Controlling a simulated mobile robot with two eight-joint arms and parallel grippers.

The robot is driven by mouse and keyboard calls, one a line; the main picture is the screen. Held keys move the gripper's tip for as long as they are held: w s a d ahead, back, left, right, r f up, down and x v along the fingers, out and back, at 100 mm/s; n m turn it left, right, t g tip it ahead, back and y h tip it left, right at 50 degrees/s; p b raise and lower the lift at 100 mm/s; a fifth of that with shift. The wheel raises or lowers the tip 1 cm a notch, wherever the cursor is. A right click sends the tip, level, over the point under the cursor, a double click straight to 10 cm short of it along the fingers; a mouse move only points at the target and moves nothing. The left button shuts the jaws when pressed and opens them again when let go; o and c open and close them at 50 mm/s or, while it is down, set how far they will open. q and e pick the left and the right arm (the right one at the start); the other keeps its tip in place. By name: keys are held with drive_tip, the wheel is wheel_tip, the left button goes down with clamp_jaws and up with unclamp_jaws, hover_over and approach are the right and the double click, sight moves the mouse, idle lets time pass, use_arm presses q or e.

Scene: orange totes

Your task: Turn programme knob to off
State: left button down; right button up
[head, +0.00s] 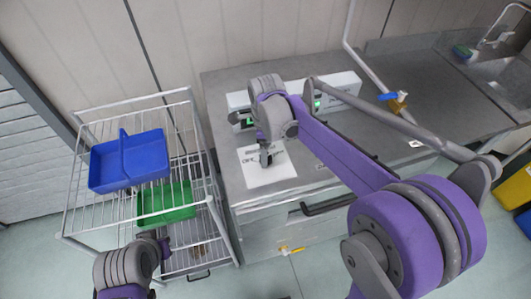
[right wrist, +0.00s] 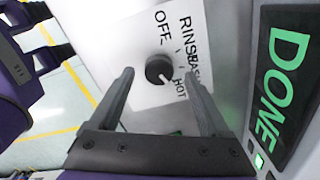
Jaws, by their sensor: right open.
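The round black programme knob (right wrist: 159,69) sits on a white label panel (right wrist: 120,50) in the right wrist view. The panel reads OFF, RINSE, WASH and HOT. The knob's pale pointer mark faces toward HOT, away from OFF. My right gripper (right wrist: 160,95) is open, with one finger on each side of the knob; I cannot tell if they touch it. In the head view my right gripper (head: 267,157) is over the white panel (head: 284,172) and hides the knob. My left gripper (head: 163,246) is low by the rack, its jaws unclear.
A green lit DONE display (right wrist: 283,75) is beside the panel. A white unit (head: 342,84) with green lights stands on the steel counter. A wire rack (head: 190,104) on the left holds a blue tray (head: 108,173) and a green tray (head: 150,205). A sink (head: 495,75) is at the far right.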

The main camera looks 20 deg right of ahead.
drive_tip(key=shift+f, duration=0.85)
clamp_jaws()
